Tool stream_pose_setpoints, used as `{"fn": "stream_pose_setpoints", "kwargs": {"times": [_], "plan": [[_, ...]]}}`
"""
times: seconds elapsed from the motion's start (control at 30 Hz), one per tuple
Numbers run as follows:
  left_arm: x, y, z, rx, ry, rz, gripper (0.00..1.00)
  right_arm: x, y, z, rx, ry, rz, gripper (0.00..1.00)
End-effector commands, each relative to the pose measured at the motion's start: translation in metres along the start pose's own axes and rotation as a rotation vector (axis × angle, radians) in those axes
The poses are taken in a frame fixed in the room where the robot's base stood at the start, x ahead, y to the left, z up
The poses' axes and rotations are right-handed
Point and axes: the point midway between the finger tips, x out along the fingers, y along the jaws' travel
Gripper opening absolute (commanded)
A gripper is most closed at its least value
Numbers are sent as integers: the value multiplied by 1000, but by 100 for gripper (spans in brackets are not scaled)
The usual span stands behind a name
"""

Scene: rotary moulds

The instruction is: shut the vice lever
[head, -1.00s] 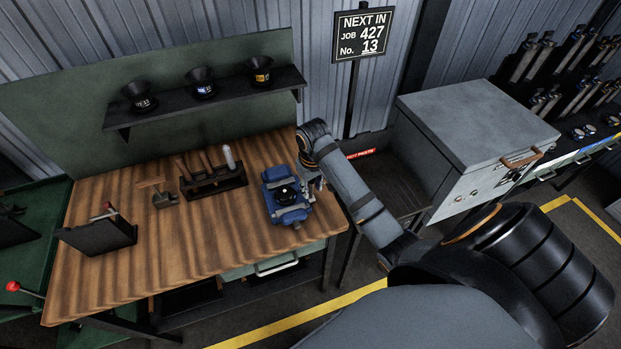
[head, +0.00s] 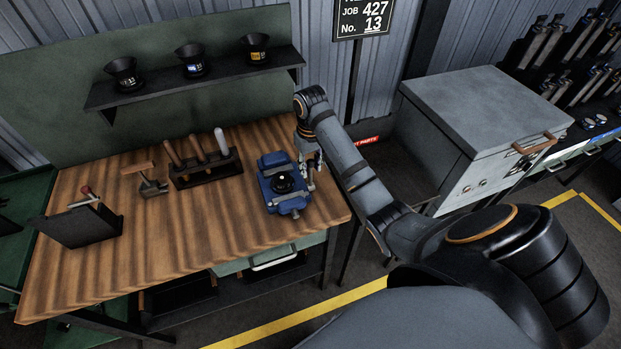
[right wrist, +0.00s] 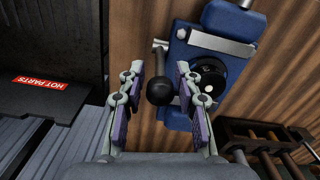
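The blue vice (head: 282,183) stands on the right part of the wooden bench. It also shows in the right wrist view (right wrist: 215,62), with a dark round part on top. Its lever, a grey rod ending in a black ball knob (right wrist: 160,91), sticks out beside the vice body. My right gripper (head: 313,163) is at the right side of the vice. In the right wrist view my right gripper (right wrist: 159,70) is open, with the knob between its fingers and gaps visible on the sides. My left gripper is not in view.
A tool rack (head: 207,170), a wooden-handled tool (head: 150,181) and a dark holder (head: 80,225) stand left on the bench (head: 190,245). A shelf (head: 200,78) bears three dark funnel-shaped cups. A grey cabinet (head: 480,110) stands right of the bench.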

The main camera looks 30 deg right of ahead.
Motion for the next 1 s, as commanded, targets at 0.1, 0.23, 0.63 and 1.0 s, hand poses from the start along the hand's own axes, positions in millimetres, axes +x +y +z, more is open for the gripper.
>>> {"fn": "stream_pose_setpoints", "kwargs": {"times": [0.1, 0.23, 0.63, 1.0], "plan": [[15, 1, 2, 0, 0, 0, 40, 22, 0, 0, 0, 0, 0, 34], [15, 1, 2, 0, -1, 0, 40, 24, 0, 0, 0, 1, 0, 34], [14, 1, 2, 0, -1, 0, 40, 23, 0, 0, 0, 0, 0, 1], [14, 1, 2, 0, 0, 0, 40, 23, 0, -1, 0, 2, 0, 0]]}}
